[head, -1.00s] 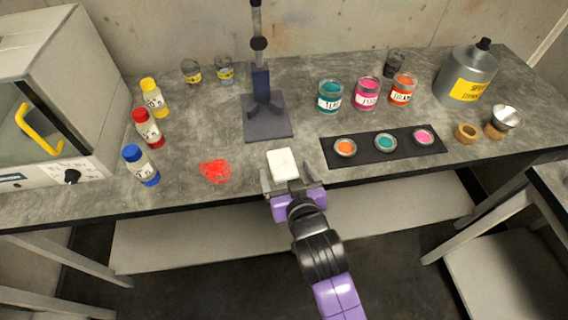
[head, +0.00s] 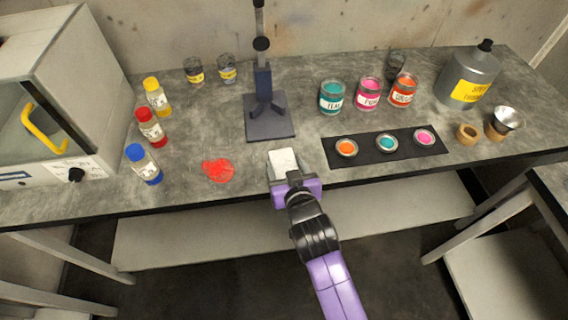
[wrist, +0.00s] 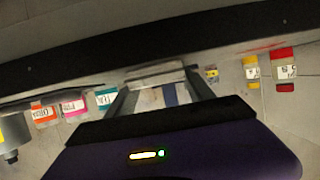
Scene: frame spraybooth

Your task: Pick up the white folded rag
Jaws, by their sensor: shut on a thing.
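The white folded rag (head: 284,160) is a small pale block at the front of the grey bench, between the red spill and the black strip. My gripper (head: 285,172) reaches it from the front edge and is shut on it, one finger on each side. In the wrist view the rag (wrist: 155,76) shows as a pale slab between the two fingers (wrist: 160,92). I cannot tell whether the rag is clear of the bench top.
A red spill (head: 218,170) lies left of the rag. A black strip (head: 365,151) with three small paint lids lies to the right. A dark stand (head: 270,128) is behind. Squeeze bottles (head: 143,165), paint tins (head: 332,98) and a metal can (head: 466,78) stand farther off.

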